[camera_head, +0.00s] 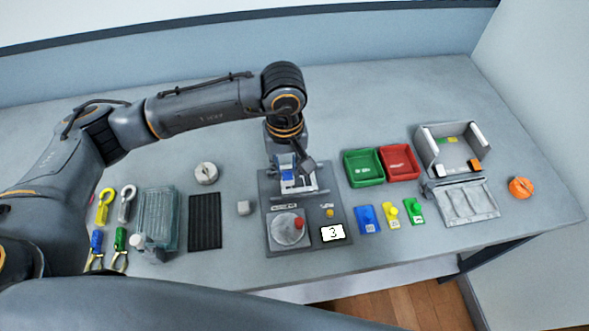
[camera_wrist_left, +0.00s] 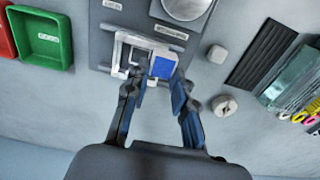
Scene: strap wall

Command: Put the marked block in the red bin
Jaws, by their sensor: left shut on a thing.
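My left gripper (camera_head: 292,178) points down over a white fixture on a grey panel. The wrist view shows its two fingers (camera_wrist_left: 160,88) shut on either side of a blue block (camera_wrist_left: 163,67), which sits at the white fixture (camera_wrist_left: 124,50). I cannot make out a mark on the block, or whether it is clear of the fixture. In the head view the fingers largely hide it. The red bin (camera_head: 399,161) stands to the right and looks empty; its edge shows in the wrist view (camera_wrist_left: 6,38). My right gripper is not in view.
A green bin (camera_head: 363,167) stands left of the red one. The grey panel (camera_head: 275,245) also holds a round dial (camera_head: 289,229) and a card with a 3 (camera_head: 332,233). A small grey cube (camera_head: 243,207) and black rack (camera_head: 205,222) lie left. The table behind the bins is clear.

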